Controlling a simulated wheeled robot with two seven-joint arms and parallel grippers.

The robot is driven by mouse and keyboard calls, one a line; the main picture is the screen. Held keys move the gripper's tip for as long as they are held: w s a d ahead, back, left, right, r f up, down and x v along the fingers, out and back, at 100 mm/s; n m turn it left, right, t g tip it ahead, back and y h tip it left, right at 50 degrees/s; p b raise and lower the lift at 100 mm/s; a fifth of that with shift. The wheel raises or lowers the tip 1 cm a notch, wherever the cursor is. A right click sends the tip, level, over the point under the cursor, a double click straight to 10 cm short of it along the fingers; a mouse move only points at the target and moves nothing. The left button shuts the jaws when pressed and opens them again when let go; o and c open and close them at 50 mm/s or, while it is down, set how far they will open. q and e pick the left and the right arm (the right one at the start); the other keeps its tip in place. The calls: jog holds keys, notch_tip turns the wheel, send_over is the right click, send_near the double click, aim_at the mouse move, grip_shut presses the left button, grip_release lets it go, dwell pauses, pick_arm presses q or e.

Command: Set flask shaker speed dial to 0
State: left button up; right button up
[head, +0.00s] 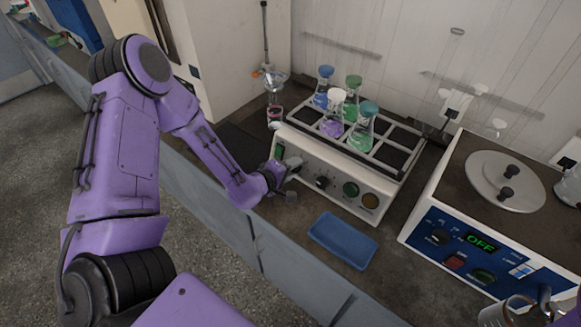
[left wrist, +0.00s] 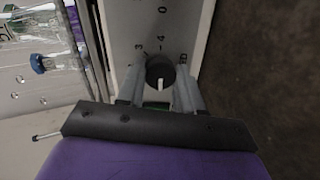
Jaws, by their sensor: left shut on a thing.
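The flask shaker (head: 335,172) is a pale box with a rack of flasks on top and controls on its front panel. My left gripper (head: 290,172) is at the left part of that panel. In the left wrist view a round black dial (left wrist: 160,70) sits between the two grey fingers of my left gripper (left wrist: 160,88), which is shut on it. The dial's white pointer line points down in that picture, and several printed numbers surround it. In the head view the gripper hides this dial. Grey parts of my right gripper (head: 518,308) show at the lower right edge, partly cut off.
A black knob (head: 322,182), a green button (head: 351,189) and an amber one (head: 370,200) are further right on the panel. A blue tray (head: 342,240) lies in front. A blue-fronted device (head: 470,240) reading OFF stands at right. A glass vessel (head: 275,95) stands behind.

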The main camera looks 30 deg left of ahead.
pick_arm(q)
jog(key=o, duration=1)
jog(key=shift+o, duration=0.2)
jog(key=v, duration=1)
jog(key=shift+s, duration=0.2)
